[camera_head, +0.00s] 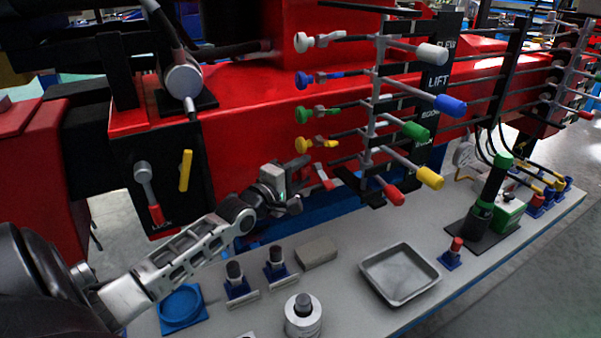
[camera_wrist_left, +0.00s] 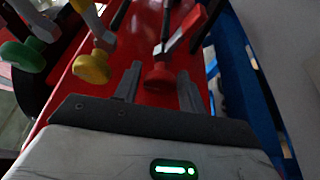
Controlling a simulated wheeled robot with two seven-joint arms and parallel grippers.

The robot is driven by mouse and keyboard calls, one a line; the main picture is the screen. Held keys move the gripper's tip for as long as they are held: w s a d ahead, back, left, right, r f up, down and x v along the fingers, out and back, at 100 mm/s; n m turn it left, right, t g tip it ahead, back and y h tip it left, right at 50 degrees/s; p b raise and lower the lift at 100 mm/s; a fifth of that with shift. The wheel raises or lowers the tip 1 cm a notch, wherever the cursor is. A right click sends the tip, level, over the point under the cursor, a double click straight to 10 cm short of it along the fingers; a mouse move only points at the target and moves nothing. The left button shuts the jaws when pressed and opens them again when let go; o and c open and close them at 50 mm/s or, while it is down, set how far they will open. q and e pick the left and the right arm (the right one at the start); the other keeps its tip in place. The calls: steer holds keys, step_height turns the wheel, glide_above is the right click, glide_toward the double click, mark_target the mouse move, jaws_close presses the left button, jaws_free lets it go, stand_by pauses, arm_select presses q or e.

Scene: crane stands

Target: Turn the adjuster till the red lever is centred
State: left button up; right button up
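The red lever (camera_head: 393,195) is the lowest in a column of coloured levers on a black stand; its grip points down and sits further left than the yellow lever (camera_head: 430,178). The red adjuster knob (camera_wrist_left: 160,76) shows in the left wrist view between the fingers of my left gripper (camera_wrist_left: 158,88). The fingers are apart, one on each side of the knob, with a visible gap; whether either touches it I cannot tell. In the head view the left gripper (camera_head: 300,180) is at the lower left of the stand and mostly hides the knob. My right gripper is not in view.
Yellow (camera_head: 302,146), green (camera_head: 302,115), blue (camera_head: 302,80) and white (camera_head: 302,42) knobs sit above. The yellow (camera_wrist_left: 90,68) and green (camera_wrist_left: 22,55) knobs are left of the fingers in the wrist view. A metal tray (camera_head: 372,288) lies on the bench below.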

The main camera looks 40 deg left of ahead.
arm_select(q)
steer(key=c, duration=0.5)
